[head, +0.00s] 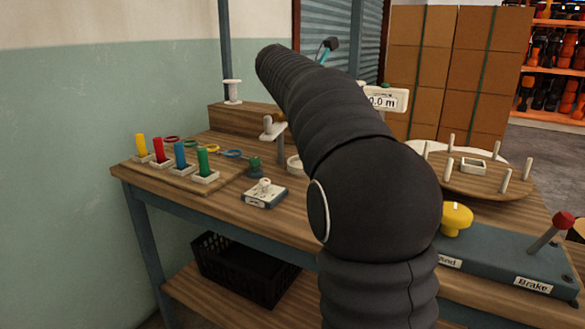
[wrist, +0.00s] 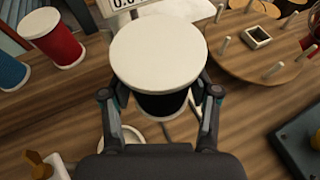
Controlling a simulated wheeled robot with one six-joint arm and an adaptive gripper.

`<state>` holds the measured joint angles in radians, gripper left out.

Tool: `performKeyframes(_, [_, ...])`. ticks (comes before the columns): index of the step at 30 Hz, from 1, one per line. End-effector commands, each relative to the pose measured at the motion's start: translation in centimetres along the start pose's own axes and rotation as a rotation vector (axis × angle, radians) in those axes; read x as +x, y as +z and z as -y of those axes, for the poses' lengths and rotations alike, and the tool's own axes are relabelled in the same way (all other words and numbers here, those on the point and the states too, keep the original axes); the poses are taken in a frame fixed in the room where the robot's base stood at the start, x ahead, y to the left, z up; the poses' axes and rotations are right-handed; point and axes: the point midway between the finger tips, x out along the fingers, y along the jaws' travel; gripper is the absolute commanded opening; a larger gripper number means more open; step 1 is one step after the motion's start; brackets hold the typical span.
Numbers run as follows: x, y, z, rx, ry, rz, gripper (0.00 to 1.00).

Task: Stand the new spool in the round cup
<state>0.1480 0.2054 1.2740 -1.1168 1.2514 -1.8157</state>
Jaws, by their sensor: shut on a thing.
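In the wrist view, my gripper (wrist: 160,97) is shut on a spool (wrist: 158,50) with a wide white flange and dark thread. The spool is held with that flange facing the camera, a finger on each side. A white round rim (wrist: 120,136), which looks like the round cup, shows partly below and behind the left finger; the gripper hides the rest. In the head view a white round cup (head: 294,165) shows beside my arm, partly covered by it. My gripper and the held spool are hidden behind my arm there.
A red spool (wrist: 50,38) and a blue spool (wrist: 9,72) stand at the left in the wrist view. A pegged round board (head: 475,178) and a blue brake box (head: 510,262) lie right of my arm. Coloured pegs in a tray (head: 172,177) stand at the left.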

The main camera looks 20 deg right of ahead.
Motion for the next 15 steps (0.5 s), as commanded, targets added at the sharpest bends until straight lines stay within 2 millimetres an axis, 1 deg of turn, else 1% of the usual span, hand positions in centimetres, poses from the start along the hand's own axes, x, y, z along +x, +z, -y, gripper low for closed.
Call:
performKeyframes(1, [-0.1,-0.1,0.8,-0.018,0.05,0.001,0.2])
performKeyframes(5, [-0.9,-1.4,1.5,-0.082,0.208,0.0,0.2])
performKeyframes(9, [-2.2,-3.0,2.2,-0.146,0.358,-0.001,0.2])
performKeyframes(15, [-3.8,-4.4,3.0,-0.201,0.486,-0.003,0.2])
